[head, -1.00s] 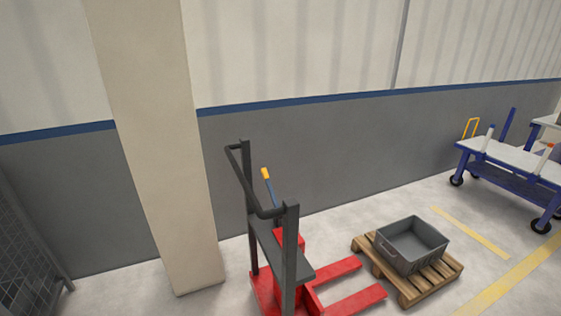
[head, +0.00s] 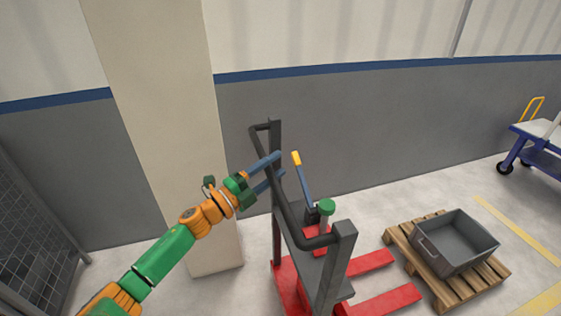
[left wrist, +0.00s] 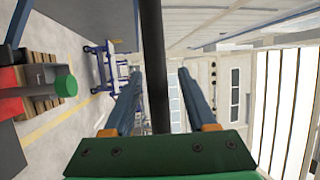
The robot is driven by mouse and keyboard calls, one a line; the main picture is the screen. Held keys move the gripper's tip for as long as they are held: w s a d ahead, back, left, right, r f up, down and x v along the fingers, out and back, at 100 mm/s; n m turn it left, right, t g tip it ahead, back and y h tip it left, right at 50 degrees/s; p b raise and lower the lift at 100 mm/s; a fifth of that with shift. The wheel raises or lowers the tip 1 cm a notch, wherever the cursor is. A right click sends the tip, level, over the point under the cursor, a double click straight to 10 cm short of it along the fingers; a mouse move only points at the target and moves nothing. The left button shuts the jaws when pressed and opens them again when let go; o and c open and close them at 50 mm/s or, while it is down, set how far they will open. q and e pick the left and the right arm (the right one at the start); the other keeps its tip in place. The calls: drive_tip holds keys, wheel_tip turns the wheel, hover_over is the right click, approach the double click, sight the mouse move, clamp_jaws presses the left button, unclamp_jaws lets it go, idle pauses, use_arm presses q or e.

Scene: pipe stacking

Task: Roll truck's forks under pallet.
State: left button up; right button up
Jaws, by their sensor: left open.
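The truck has a dark push bar (head: 290,212), a red base and two red forks (head: 372,262). The forks point right at the wooden pallet (head: 456,297), with their tips just short of its near side. My left gripper (head: 281,165) is open at the push bar. In the left wrist view the dark bar (left wrist: 154,60) runs between the two fingers (left wrist: 160,95), with room on both sides. My right gripper is out of view.
A grey bin (head: 457,242) sits on the pallet. A lever with a yellow tip (head: 296,158) and a green knob (head: 327,207) stand beside the bar. A beige pillar (head: 165,130) is behind my left arm. A blue cart (head: 540,150) is at far right.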

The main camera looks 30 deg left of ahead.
use_arm(q)
drive_tip(key=shift+x, duration=0.85)
drive_tip(key=shift+a+f, duration=0.1)
drive_tip(key=shift+f, duration=0.05)
clamp_jaws()
idle(0.7)
